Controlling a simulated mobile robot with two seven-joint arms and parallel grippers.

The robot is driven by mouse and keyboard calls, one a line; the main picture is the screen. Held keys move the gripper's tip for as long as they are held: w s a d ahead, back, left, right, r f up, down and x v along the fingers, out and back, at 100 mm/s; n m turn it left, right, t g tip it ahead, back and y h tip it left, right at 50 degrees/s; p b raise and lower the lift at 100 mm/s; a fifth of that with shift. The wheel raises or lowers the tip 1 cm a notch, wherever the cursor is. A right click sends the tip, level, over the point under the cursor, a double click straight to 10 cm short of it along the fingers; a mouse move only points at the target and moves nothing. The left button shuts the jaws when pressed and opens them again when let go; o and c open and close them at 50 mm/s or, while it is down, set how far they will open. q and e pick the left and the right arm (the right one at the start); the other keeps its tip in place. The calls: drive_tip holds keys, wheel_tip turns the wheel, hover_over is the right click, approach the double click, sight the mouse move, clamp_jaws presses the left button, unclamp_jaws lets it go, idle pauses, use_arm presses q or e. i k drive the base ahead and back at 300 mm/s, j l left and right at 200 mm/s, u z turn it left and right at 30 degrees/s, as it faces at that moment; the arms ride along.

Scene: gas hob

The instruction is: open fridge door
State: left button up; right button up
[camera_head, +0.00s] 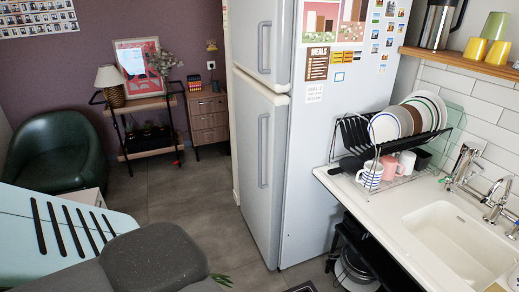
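A tall white fridge (340,125) stands at the centre. Its narrow front faces left and its broad side faces me. The upper door (250,35) and the larger lower door (250,165) both look shut. The upper door has a vertical bar handle (264,47), and the lower door has a longer one (263,150). Both handles sit toward the right part of the front as I see it. Neither of my grippers is in view, so nothing of mine shows at the handles.
Grey floor (190,190) lies open left of the fridge. A counter (365,208) with a loaded dish rack (400,172) and a sink (450,240) stands right. A green armchair (60,145) and a cart (150,155) are behind left. Unclear teal and grey shapes fill the lower left.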

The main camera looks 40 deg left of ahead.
sight(263, 115)
drive_tip(key=i+j, duration=0.1)
drive_tip(key=j, duration=0.25)
drive_tip(key=i+j, duration=0.1)
drive_tip(key=j, duration=0.25)
drive_tip(key=i+j, duration=0.15)
drive_tip(key=j, duration=0.2)
drive_tip(key=i+j, duration=0.1)
drive_tip(key=j, duration=0.25)
drive_tip(key=i+j, duration=0.1)
drive_tip(key=j, duration=0.25)
